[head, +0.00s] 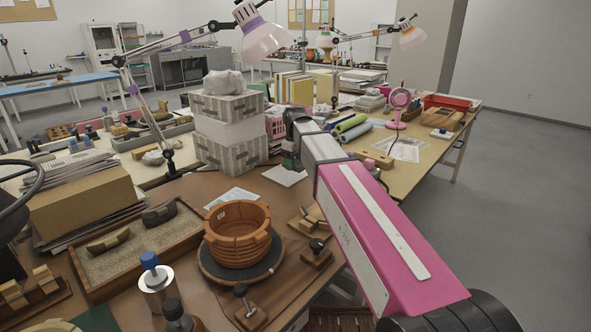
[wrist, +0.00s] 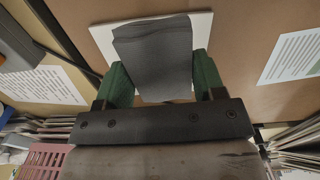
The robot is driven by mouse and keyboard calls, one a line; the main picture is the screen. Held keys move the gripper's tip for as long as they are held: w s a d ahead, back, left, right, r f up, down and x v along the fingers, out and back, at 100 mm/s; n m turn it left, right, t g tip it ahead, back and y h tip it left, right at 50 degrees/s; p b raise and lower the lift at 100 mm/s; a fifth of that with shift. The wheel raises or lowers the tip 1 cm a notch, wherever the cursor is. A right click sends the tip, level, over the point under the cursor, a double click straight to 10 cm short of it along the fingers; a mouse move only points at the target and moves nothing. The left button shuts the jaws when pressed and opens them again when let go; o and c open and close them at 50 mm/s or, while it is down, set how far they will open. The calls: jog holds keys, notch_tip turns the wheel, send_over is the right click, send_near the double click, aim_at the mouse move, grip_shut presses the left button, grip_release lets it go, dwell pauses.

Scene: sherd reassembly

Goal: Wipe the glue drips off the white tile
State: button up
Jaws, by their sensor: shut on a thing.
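My gripper (wrist: 162,80) is shut on a dark grey block, perhaps a wiping pad (wrist: 155,50), with one green finger on each side of it. The white tile (wrist: 102,36) lies on the brown table behind the block in the wrist view. The block covers most of the tile, and I cannot tell whether it touches it. In the head view the tile (head: 285,176) shows as a small white square on the table, just below my gripper (head: 290,158). No glue drips can be made out on the visible parts of the tile.
A terracotta pot (head: 238,235) stands on a dark turntable (head: 212,268), near the tile. Stacked boxes (head: 228,130) stand left of my gripper. A sand tray (head: 95,285) holds curved sherds. Printed sheets (wrist: 295,57) lie beside the tile.

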jog(key=shift+r, duration=1.7)
